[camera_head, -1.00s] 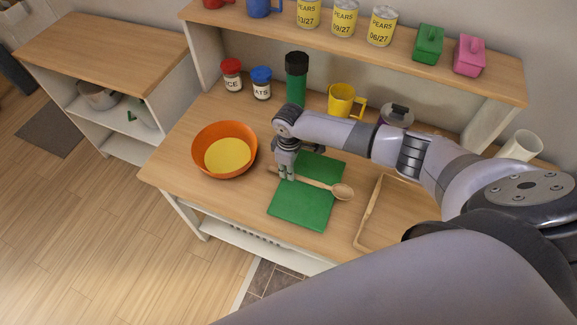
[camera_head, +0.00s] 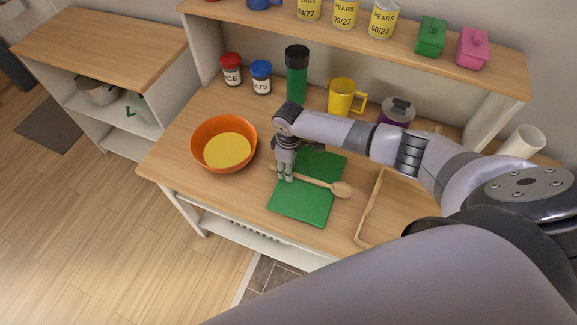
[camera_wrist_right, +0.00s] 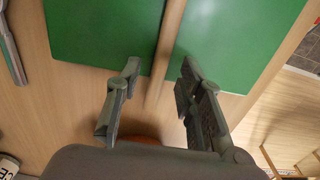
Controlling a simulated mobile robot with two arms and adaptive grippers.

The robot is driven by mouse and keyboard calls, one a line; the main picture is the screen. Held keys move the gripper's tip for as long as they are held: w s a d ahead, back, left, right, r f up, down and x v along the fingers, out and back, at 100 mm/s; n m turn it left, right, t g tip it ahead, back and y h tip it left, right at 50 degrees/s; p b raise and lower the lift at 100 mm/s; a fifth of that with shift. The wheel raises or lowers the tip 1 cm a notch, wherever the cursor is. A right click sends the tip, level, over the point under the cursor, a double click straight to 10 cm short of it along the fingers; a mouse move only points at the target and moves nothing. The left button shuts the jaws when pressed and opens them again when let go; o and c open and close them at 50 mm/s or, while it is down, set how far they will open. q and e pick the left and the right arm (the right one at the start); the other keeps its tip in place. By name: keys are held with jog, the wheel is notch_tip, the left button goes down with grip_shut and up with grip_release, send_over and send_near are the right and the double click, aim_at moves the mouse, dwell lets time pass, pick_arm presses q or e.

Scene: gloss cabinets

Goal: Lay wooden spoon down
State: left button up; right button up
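My right gripper (camera_head: 285,179) points down over the handle near the board's left side. In the right wrist view, the spoon handle (camera_wrist_right: 170,40) runs between the two fingers of my right gripper (camera_wrist_right: 159,70), with a gap on each side, so the gripper is open. The green board (camera_wrist_right: 95,30) shows on both sides of the handle. My left gripper is not in view.
An orange bowl (camera_head: 205,166) with yellow contents stands left of the board. A wooden tray (camera_head: 370,208) lies to the right. Jars (camera_head: 261,84), a green bottle (camera_head: 296,80) and a yellow mug (camera_head: 341,97) stand behind. Bare tabletop (camera_head: 215,200) lies at the front left.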

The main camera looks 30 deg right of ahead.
jog(key=shift+r, duration=0.15)
notch_tip(320, 180, up, 12)
dwell(0.6)
jog(key=shift+f, duration=0.2)
dwell(0.5)
